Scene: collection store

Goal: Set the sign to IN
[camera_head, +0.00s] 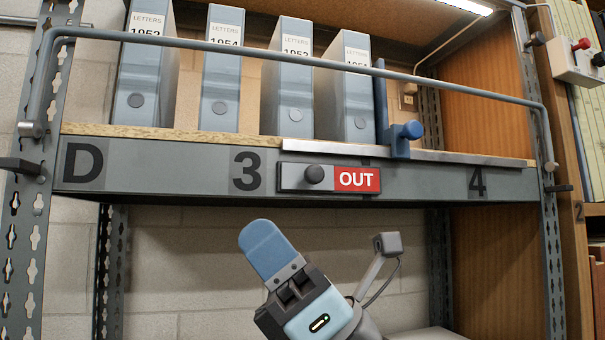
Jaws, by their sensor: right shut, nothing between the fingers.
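The sign (356,179) is a slim plate on the shelf's front edge, between the numbers 3 and 4. It shows white OUT on red at its right end. A dark round knob (314,174) sits at the left part of the plate and covers that side. My right gripper (262,238) is below the shelf edge, a little left of and below the knob, apart from the sign. Its blue fingers are shut with nothing between them and point up and left. My left gripper is not in view.
Several grey-blue LETTERS box files (221,75) stand on the shelf (200,167). A rail (300,56) runs in front of them. A blue bookend with a knob (403,133) stands right of the files. A switch box (580,62) is at upper right. Space below the shelf is mostly open.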

